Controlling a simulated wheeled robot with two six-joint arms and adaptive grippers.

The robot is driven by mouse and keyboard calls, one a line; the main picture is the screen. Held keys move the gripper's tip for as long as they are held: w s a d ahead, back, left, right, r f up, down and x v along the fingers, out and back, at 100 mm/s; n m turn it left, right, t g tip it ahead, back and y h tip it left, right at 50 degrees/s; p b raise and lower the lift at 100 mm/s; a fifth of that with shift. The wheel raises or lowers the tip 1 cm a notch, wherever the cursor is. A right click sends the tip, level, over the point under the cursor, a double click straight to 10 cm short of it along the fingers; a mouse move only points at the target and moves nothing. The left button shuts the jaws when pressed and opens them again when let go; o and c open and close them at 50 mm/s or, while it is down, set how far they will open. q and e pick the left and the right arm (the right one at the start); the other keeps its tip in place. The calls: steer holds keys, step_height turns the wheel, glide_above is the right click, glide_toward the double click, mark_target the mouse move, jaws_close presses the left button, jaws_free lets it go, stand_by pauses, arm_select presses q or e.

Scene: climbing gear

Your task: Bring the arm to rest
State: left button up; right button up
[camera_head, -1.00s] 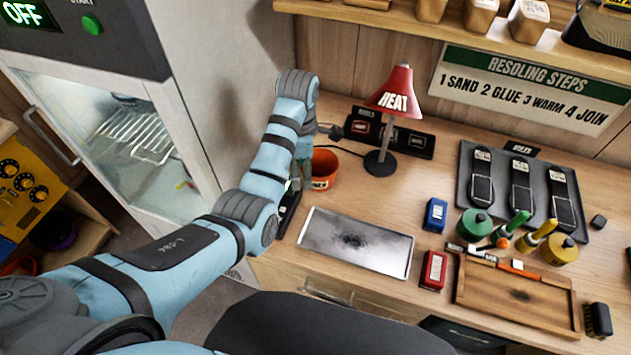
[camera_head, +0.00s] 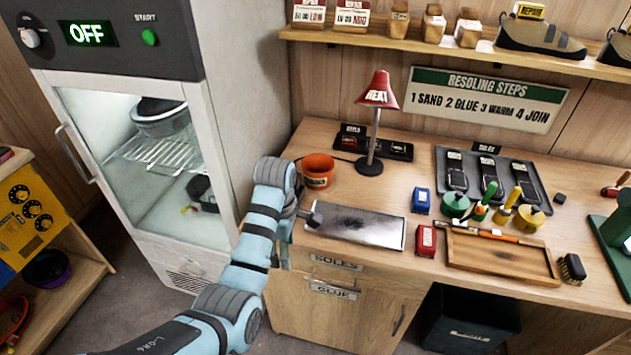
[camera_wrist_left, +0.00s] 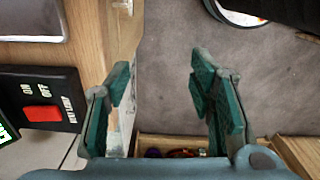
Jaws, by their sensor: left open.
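My left arm reaches up from the bottom of the head view, and its wrist is at the bench's left front edge. The left gripper (camera_head: 312,216) is mostly hidden by my wrist there; a dark part of it shows beside the metal tray. In the left wrist view, the two teal fingers of the left gripper (camera_wrist_left: 164,92) stand wide apart with nothing between them. Grey floor (camera_wrist_left: 170,60) shows beyond them. My right gripper is in neither view.
The metal tray (camera_head: 355,226) and orange pot (camera_head: 318,170) are close to my left wrist. A glass-door oven (camera_head: 165,165) stands left. A black switch box (camera_wrist_left: 40,108) shows in the wrist view. The red lamp (camera_head: 376,95) stands farther back.

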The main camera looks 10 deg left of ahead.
arm_select(q)
steer(key=s+a+f+m+t, duration=0.2)
steer(key=s+a+f+m, duration=0.4)
steer(key=s+f+m, duration=0.5)
steer(key=s+a+r+m+t+y, duration=0.1)
steer(key=s+a+r+m, duration=0.15)
steer(key=s+m, duration=0.9)
steer(key=s+a+f+n, duration=0.1)
steer(key=s+f+n, duration=0.15)
steer(key=f, duration=0.75)
steer(key=s+f+n, duration=0.1)
steer(key=s+f, duration=0.2)
steer(key=f, duration=0.6)
steer(key=s+f+g, duration=0.2)
steer(key=s+f, duration=1)
steer(key=s, duration=0.1)
steer(key=shift+s+a+n, duration=0.2)
steer(key=shift+a+n, duration=0.1)
steer(key=shift+a, duration=0.1)
